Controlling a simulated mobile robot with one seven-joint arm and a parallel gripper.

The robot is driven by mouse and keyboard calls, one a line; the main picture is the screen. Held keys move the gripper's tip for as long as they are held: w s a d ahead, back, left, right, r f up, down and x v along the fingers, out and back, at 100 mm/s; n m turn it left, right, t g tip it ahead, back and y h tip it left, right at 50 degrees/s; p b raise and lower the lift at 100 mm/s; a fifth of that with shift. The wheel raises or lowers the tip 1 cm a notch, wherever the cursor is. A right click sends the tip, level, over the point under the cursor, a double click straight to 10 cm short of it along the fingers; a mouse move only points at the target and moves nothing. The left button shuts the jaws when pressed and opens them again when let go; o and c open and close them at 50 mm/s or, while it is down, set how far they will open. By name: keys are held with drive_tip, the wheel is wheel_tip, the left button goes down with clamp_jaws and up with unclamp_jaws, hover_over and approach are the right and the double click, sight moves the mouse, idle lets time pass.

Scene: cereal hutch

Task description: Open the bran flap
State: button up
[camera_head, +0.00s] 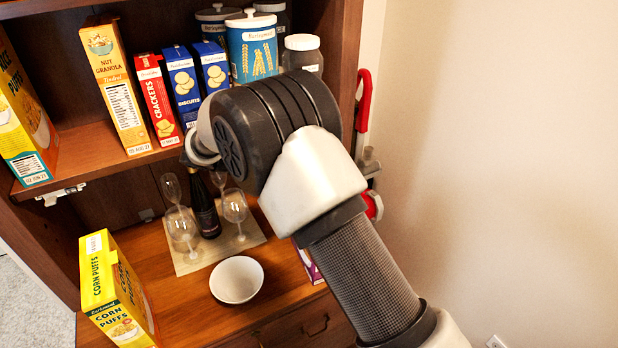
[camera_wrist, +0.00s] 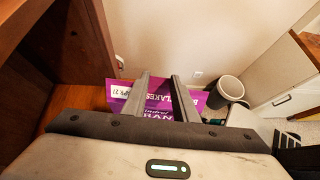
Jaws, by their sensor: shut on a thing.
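The bran flakes box (camera_wrist: 160,114) is purple with white lettering and stands below my wrist in the wrist view. Its top flap (camera_wrist: 122,93), with a white date label, lies between and beside my fingers. My gripper (camera_wrist: 160,78) reaches over the box top, its two dark fingers a narrow gap apart and shut on the flap. The exact contact is hard to see. In the head view only a purple sliver of the box (camera_head: 311,266) shows, and my arm hides the gripper and the flap.
A white bowl (camera_head: 237,280), a tray (camera_head: 190,266) with glasses and a dark bottle (camera_head: 205,212), and a corn puffs box (camera_head: 116,292) stand on the counter. The shelf (camera_head: 88,160) above holds several boxes and canisters. A plain wall (camera_head: 500,150) is at right.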

drive_tip(key=shift+s+a+f+t+h+b, duration=0.35)
drive_tip(key=shift+a+t+h+b, duration=0.35)
drive_tip(key=shift+h, duration=0.5)
drive_tip(key=shift+s+a+f+t+h+b, duration=0.2)
drive_tip(key=shift+s+a+t+h+b, duration=0.25)
drive_tip(key=shift+a+h+b, duration=0.55)
drive_tip(key=shift+s+a+f+t+h+b, duration=0.25)
drive_tip(key=shift+s+a+t+h+b, duration=0.25)
drive_tip(key=shift+h, duration=0.9)
drive_tip(key=shift+w+d, duration=0.1)
drive_tip(key=o, duration=1.1)
drive_tip(key=shift+c, duration=0.2)
drive_tip(key=b+v, duration=0.1)
drive_tip(key=v, duration=0.6)
drive_tip(key=shift+a, duration=0.2)
